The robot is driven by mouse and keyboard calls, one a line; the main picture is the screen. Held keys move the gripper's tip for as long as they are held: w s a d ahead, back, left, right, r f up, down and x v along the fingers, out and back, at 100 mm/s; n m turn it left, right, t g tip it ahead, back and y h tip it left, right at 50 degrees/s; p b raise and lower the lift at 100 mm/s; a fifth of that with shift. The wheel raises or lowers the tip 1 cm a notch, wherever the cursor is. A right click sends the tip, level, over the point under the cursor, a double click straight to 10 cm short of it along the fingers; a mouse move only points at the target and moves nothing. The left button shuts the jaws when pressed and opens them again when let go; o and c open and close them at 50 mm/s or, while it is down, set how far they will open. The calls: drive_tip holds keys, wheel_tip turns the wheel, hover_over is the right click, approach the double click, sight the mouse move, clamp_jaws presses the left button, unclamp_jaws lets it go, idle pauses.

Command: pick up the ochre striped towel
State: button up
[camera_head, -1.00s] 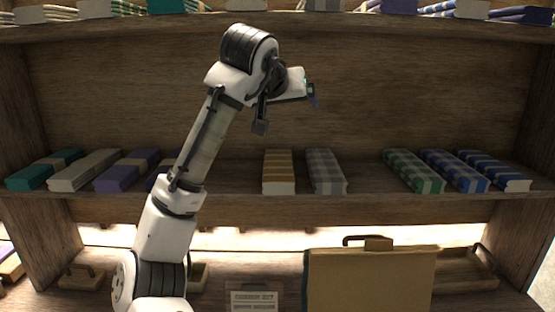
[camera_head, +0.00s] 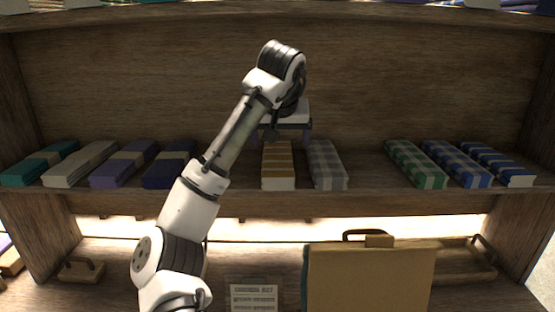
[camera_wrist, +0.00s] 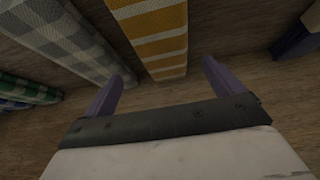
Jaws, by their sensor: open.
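The ochre striped towel (camera_head: 278,168), ochre with white bands, lies folded on the middle shelf. It also shows at the top middle of the wrist view (camera_wrist: 155,35). My gripper (camera_head: 281,138) is open and empty at the towel's far end. In the wrist view its two purple fingers (camera_wrist: 163,76) stand apart, one to each side of the line of the towel, with the towel's end between their tips. I cannot tell how high the fingertips are above the shelf.
A grey checked towel (camera_head: 326,166) lies close to the right, near the left finger in the wrist view. A navy towel (camera_head: 170,165) lies to the left with a gap. Green and blue checked towels (camera_head: 415,164) lie further right. The upper shelf (camera_head: 280,14) overhangs.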

sight(277, 156)
drive_tip(key=f+p, duration=0.1)
drive_tip(key=w+f, duration=0.1)
drive_tip(key=f, duration=0.1)
drive_tip(key=f+p, duration=0.1)
drive_tip(key=shift+w+a+f+p, duration=0.25)
drive_tip(key=shift+w+a+p, duration=0.05)
drive_tip(key=shift+w+a, duration=0.1)
drive_tip(key=shift+w+f, duration=0.15)
drive_tip(key=shift+f, duration=0.1)
drive_tip(key=c, duration=1.1)
